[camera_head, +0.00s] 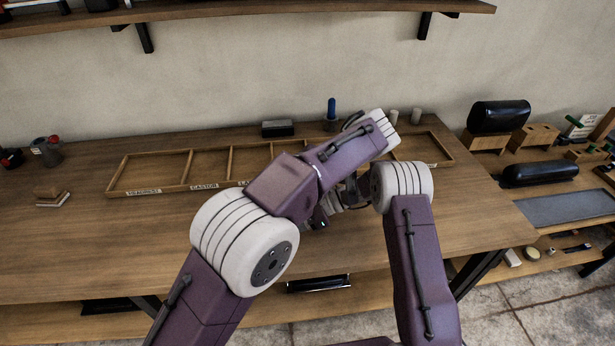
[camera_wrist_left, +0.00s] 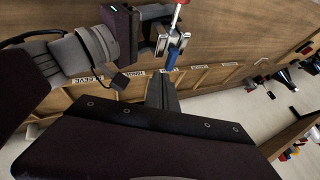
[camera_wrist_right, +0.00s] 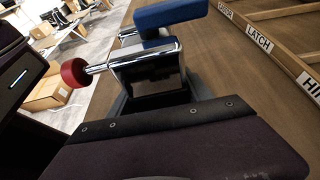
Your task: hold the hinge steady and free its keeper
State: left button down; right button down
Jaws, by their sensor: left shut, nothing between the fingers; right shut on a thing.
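The hinge is a chrome metal piece (camera_wrist_right: 145,62) with a red ball knob (camera_wrist_right: 74,73) on a short rod and a blue part (camera_wrist_right: 170,14) at its other end. My right gripper (camera_wrist_right: 155,98) is shut on the chrome body, above the table. In the left wrist view the hinge (camera_wrist_left: 172,42) is ahead of my left gripper (camera_wrist_left: 162,84), with its blue part facing me. My left gripper is shut and empty, its tip close to the blue part; I cannot tell if they touch. In the head view my arms hide most of the hinge. I cannot tell which part is the keeper.
A shallow wooden tray (camera_head: 117,191) with labelled compartments lies along the back of the table (camera_head: 75,240). A dark block (camera_head: 278,128), a blue-topped tool (camera_head: 331,106) and pale cylinders (camera_head: 416,116) stand behind it. Small blocks (camera_head: 52,196) lie at left. The front left is clear.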

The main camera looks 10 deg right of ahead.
jog(key=shift+f, duration=0.1)
jog(key=shift+c, duration=1.8)
grip_release()
pick_arm(q)
jog(key=shift+v, duration=1.05)
jog(key=shift+w+d, duration=0.15)
jog(key=shift+w, duration=0.05)
